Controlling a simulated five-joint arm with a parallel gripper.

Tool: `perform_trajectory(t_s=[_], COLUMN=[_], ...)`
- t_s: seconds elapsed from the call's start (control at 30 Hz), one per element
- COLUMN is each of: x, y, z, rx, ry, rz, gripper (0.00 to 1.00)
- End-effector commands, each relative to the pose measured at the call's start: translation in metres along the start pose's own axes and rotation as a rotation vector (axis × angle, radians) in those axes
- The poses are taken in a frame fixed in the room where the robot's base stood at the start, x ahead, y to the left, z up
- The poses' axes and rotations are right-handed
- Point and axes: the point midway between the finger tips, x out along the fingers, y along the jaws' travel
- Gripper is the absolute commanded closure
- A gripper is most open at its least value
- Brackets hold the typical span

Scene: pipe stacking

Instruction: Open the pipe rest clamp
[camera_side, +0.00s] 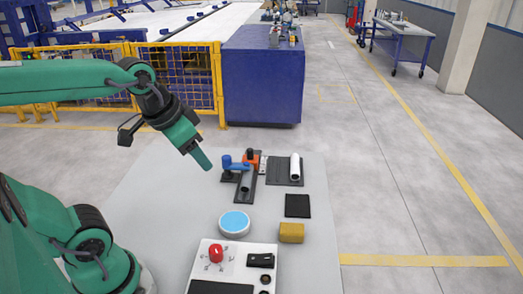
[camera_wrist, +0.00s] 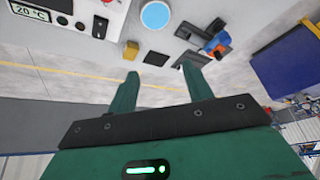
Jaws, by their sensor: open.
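The pipe rest clamp stands on the grey table, with a dark base and an orange part (camera_side: 251,157) on top. A blue part (camera_side: 233,163) lies across it and reaches left; I cannot tell from here whether the clamp is open or closed. In the wrist view the blue part (camera_wrist: 218,41) shows at the upper right, with orange beside it. My gripper (camera_side: 206,163) points down and right, above and left of the clamp, apart from it. In the wrist view its two green fingers (camera_wrist: 160,73) are spread with nothing between them.
A white pipe (camera_side: 295,167) stands on a dark plate right of the clamp. Nearer are a black pad (camera_side: 297,205), a yellow block (camera_side: 291,233), a light-blue disc (camera_side: 234,222) and a control panel with a red button (camera_side: 216,253). The table's left part (camera_side: 150,205) is clear.

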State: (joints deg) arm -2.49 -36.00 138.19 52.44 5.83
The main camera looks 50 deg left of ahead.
Motion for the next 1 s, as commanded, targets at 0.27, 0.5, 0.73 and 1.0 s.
perform_trajectory(t_s=[0.27,0.5,0.73,1.0], x=[0.017,0.039,0.069,0.112], y=[-0.026,-0.054,-0.085,-0.125], z=[-0.039,-0.070,-0.093,-0.111], rx=[0.099,0.188,0.271,0.366], ry=[-0.090,-0.165,-0.236,-0.313], rz=[-0.013,-0.007,0.013,0.054], gripper=[0.50,0.50,0.50,0.50])
